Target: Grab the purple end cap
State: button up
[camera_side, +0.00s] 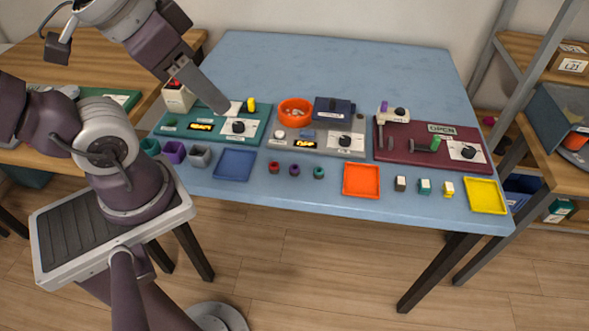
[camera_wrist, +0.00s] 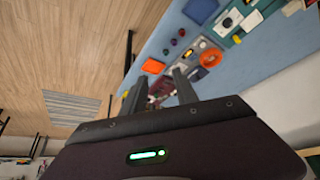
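A small dark purple cap (camera_side: 294,170) stands on the blue table's front edge, between a small red cap (camera_side: 273,167) and a small teal cap (camera_side: 319,172). A larger purple cup (camera_side: 173,152) stands farther left, between a teal cup (camera_side: 150,146) and a grey cup (camera_side: 199,155). I cannot tell for sure which purple piece is the end cap. The small purple cap also shows in the wrist view (camera_wrist: 173,42). My gripper (camera_side: 220,106) is above the left part of the table, away from the caps. In the wrist view its two fingers (camera_wrist: 162,88) stand apart, with nothing held between them.
A blue tray (camera_side: 235,164), an orange tray (camera_side: 361,180) and a yellow tray (camera_side: 486,195) line the front edge. Behind are teal, grey and maroon boards (camera_side: 400,149) with fixtures and an orange bowl (camera_side: 294,106). The table's back half (camera_side: 340,65) is clear.

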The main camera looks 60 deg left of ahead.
jog(key=shift+o, duration=0.8)
jog(key=m+g, duration=0.5)
jog(key=m, duration=0.3)
send_over(295, 167)
notch_tip(295, 167, down, 21)
jog(key=shift+m+g, duration=0.3)
jog(key=shift+m, duration=0.2)
notch_tip(295, 167, down, 12)
jog(key=shift+d+r, duration=0.1)
jog(key=shift+r, duration=0.15)
grip_shut()
